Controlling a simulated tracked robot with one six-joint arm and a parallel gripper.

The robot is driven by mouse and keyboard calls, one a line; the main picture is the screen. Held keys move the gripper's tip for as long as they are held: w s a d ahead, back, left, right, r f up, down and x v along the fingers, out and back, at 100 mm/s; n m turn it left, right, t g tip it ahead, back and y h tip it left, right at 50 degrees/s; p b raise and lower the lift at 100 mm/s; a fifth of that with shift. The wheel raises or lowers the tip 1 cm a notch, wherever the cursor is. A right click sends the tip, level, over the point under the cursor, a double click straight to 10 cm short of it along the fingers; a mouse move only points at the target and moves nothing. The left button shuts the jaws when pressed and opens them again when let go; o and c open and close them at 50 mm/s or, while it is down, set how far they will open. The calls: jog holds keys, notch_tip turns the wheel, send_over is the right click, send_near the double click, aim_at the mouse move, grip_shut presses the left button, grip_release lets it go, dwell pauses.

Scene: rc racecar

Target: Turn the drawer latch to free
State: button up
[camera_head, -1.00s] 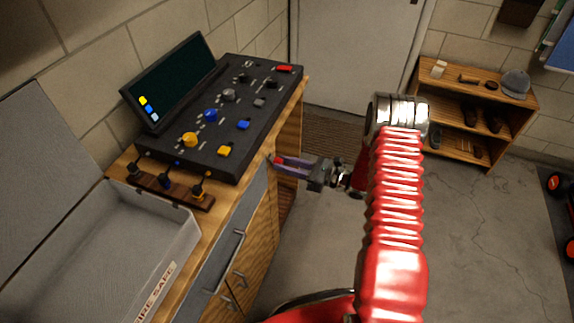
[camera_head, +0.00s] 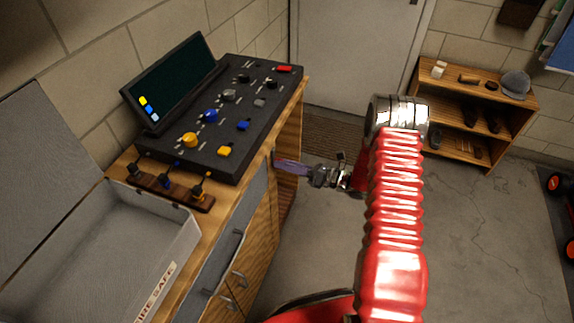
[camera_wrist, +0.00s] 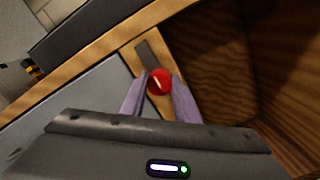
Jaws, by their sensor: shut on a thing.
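The drawer latch is a round red knob (camera_wrist: 159,82) with a pale line across it, tilted from upper left to lower right. It sits on the wooden frame beside the grey drawer front (camera_wrist: 85,88). My gripper (camera_wrist: 161,86) has its two purple fingers on either side of the knob and is shut on it. In the head view my gripper (camera_head: 291,167) reaches the cabinet's front edge from the right, and its fingers hide the knob. The grey drawer front (camera_head: 257,190) also shows there, below the control panel.
A black control panel (camera_head: 262,118) with knobs and buttons stands on the wooden cabinet. An open grey fire-safe box (camera_head: 120,248) is at the left. An open wooden compartment (camera_wrist: 215,60) lies right of the latch.

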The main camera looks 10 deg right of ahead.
jog(key=shift+s+a+f, duration=0.15)
jog(key=o, duration=1)
jog(key=shift+o, duration=0.2)
jog(key=shift+d, duration=0.2)
jog(key=v, duration=1.3)
jog(key=shift+d, duration=0.25)
jog(key=shift+s, duration=0.1)
